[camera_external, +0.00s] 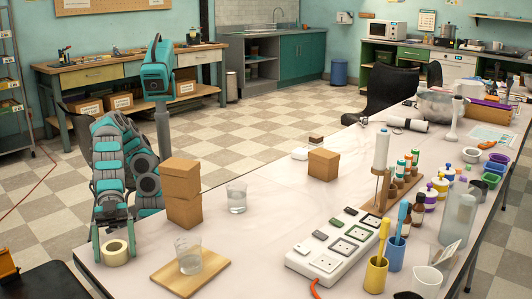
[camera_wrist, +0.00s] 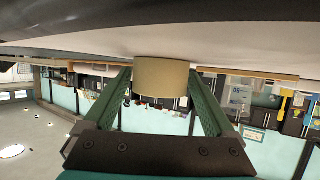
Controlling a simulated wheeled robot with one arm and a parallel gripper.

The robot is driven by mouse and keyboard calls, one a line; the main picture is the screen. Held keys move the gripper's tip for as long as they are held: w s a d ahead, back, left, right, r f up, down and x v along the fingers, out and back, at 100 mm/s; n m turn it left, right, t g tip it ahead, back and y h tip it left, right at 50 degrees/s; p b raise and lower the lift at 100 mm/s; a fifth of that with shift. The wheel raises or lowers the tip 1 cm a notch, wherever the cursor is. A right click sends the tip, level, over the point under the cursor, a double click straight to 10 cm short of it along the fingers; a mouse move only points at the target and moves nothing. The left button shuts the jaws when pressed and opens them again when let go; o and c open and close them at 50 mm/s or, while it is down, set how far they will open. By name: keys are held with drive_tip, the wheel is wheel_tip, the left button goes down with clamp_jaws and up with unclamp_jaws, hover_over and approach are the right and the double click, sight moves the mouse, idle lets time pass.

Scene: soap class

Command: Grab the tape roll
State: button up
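The tape roll (camera_external: 115,252) is cream-coloured with an open centre. It lies flat near the left front corner of the white table. In the wrist view, which is upside down, the tape roll (camera_wrist: 161,78) shows as a tan band between the green fingers. My gripper (camera_external: 115,243) is low at the table, with one finger on each side of the roll. In the wrist view, my gripper's (camera_wrist: 161,75) fingertips lie very close to the roll's sides. I cannot tell whether they press on it.
A glass (camera_external: 188,255) stands on a wooden board (camera_external: 208,273), and another glass (camera_external: 236,197) is behind. The table's middle has clear room.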

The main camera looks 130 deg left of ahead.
drive_tip(key=c, duration=1.1)
drive_tip(key=shift+r, duration=0.1)
